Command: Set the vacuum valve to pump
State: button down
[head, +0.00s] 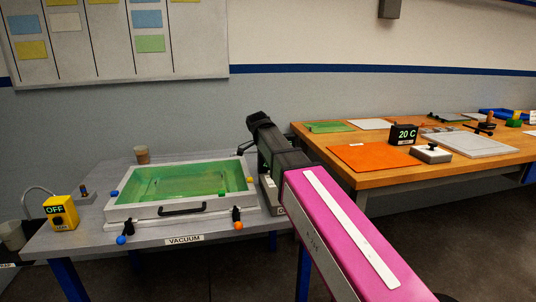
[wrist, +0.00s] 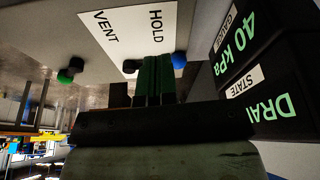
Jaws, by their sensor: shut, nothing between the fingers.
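In the wrist view a white plate (wrist: 133,25) reads VENT and HOLD; no PUMP marking shows. A blue knob (wrist: 180,60) and a black knob (wrist: 130,66) show on either side of my fingertips; whether they belong to one valve handle cannot be told. My gripper (wrist: 153,60) is shut and empty in front of the plate, hiding part of it. Contact with the valve cannot be told. Dark display boxes beside it read 40 kPa (wrist: 235,45) and, cut off, DRAI (wrist: 265,103). In the head view my arm hides the valve area.
The head view shows a green-lined bath (head: 180,183) on a grey table, with a VACUUM label (head: 184,240), blue (head: 121,240) and orange (head: 238,225) knobs at its front, and a yellow OFF box (head: 61,212). A wooden bench (head: 385,177) stands to the right. A dark green knob (wrist: 65,75) shows in the wrist view.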

jog(key=x, duration=0.3)
jog(key=shift+d+r, duration=0.1)
jog(key=shift+w+d, duration=0.2)
jog(key=shift+d, duration=0.35)
jog(key=shift+w+d, duration=0.25)
jog(key=shift+d, duration=0.3)
jog(key=shift+w+d+f, duration=0.25)
jog(key=shift+d, duration=0.3)
jog(key=shift+w+d, duration=0.35)
jog(key=shift+d, duration=0.35)
